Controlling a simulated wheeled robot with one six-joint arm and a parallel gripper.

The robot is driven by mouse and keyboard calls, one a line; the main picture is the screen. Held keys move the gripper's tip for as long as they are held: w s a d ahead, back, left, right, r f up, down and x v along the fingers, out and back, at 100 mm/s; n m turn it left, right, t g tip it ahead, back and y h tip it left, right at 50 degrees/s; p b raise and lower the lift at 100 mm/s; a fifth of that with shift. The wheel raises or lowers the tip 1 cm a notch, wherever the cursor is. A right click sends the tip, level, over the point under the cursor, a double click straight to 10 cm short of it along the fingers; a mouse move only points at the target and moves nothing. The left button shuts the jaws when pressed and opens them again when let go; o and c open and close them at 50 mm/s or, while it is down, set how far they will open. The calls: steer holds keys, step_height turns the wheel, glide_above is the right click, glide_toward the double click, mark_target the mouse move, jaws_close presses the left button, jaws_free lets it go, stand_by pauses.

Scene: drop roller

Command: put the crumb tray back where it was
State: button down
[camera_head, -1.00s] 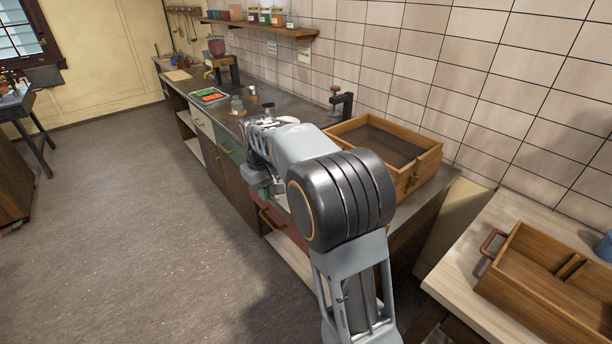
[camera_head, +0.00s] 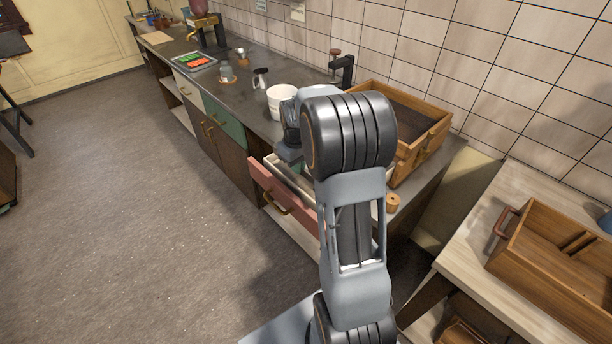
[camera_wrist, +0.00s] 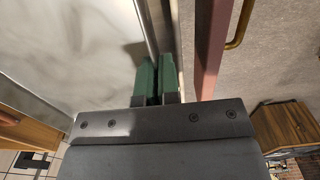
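A red drawer (camera_head: 282,194) stands open below the counter, with a brass handle on its front. A pale metal tray, which looks like the crumb tray (camera_head: 292,181), lies in the drawer opening, mostly hidden by my arm. In the wrist view, its smooth grey surface (camera_wrist: 75,45) fills the left, and the red drawer front (camera_wrist: 211,45) is on the right. My gripper (camera_wrist: 158,62) points down at the tray's rim beside the drawer front. Its green fingers are close together, with the thin rim running between them.
A wooden box (camera_head: 425,135) with a dark bottom stands on the counter right of my arm. A white pot (camera_head: 281,101), a clamp (camera_head: 342,70) and a small wooden knob (camera_head: 392,203) are nearby. A wooden tray (camera_head: 545,255) lies on the right table.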

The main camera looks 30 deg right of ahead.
mark_target(306, 185)
steer(key=shift+s+d+f, duration=0.15)
steer(key=shift+d+f, duration=0.3)
steer(key=shift+f, duration=0.1)
steer(key=shift+s+d+f, duration=0.15)
steer(key=shift+d+f, duration=0.3)
steer(key=shift+f, duration=0.1)
steer(key=f, duration=0.3)
steer(key=shift+s+d+p, duration=0.15)
steer(key=shift+d+p, duration=0.2)
steer(key=shift+f, duration=0.4)
steer(key=shift+f, duration=0.15)
